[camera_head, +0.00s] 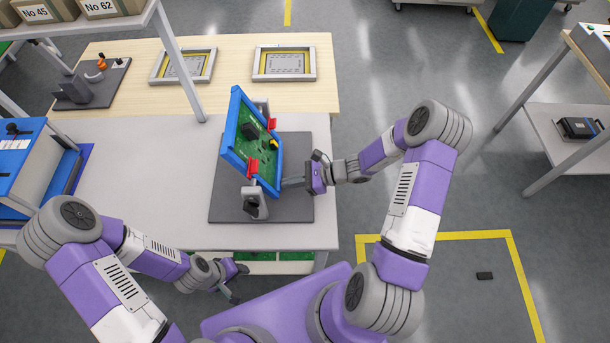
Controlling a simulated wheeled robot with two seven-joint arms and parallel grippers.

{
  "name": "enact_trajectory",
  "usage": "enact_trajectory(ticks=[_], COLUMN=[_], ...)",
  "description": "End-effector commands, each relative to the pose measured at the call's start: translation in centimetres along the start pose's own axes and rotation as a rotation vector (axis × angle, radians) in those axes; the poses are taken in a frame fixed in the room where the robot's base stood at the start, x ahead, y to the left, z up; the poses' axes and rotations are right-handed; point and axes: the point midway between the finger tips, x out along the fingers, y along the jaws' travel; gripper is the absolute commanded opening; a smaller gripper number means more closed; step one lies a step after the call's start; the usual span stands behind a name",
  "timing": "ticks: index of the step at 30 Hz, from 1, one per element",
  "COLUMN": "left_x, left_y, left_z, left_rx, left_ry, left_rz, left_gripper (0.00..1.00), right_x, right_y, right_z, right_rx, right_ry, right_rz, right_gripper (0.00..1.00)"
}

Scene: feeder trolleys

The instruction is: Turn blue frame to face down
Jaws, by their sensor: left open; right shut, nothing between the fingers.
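The blue frame (229,128) holds a green circuit board (262,152) with dark parts and red clips. It stands tilted steeply in a grey stand (255,205) on a dark base plate (292,205), its board side facing right. My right gripper (284,184) is shut and empty at the frame's lower right edge; I cannot tell whether it touches the frame. My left gripper (238,283) is open and empty, low in front of the table's front edge and apart from the frame.
The white table (160,160) has free room left of the base plate. Two grey trays, a left one (209,52) and a right one (312,62), lie on the wooden table behind. A shelf post (180,65) rises at the back left. Blue boxes (22,170) stand at the far left.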

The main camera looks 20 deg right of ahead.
Motion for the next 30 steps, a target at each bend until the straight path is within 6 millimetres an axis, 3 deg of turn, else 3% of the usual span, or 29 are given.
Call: enact_trajectory(ticks=[9,30], left_x=[2.1,2.8], left_y=[-0.8,-1.0], left_z=[-0.1,-0.1], left_rx=[0.000,0.000], left_ry=[0.000,0.000], left_rz=[0.000,0.000], left_gripper=[0.43,0.43], right_x=[1.8,3.1], right_y=[0.0,0.0], right_z=[-0.6,-0.7], right_rx=[-0.001,0.000], right_ry=[-0.100,-0.097], right_rz=[0.001,0.000], right_gripper=[0.00,0.00])
